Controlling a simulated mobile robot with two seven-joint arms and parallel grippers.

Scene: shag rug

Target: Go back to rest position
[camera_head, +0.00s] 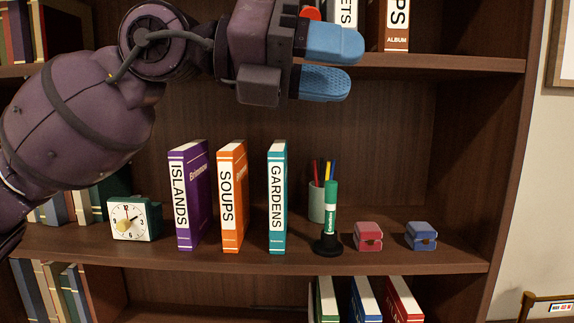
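My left arm comes in from the left across the upper part of the view. My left gripper (332,65) hangs in front of the bookcase at the height of the upper shelf. Its two blue fingertips point right, with a narrow gap between them and nothing visible held. It is above and clear of the things on the middle shelf. My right gripper is not in view.
The middle shelf (400,262) bears a clock (128,220), books ISLANDS (190,195), SOUPS (232,197) and GARDENS (277,197), a pen cup (316,204), a green marker upright in a black stand (329,210), and red (368,236) and blue (420,236) blocks. The upper shelf (450,64) edge runs behind my gripper.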

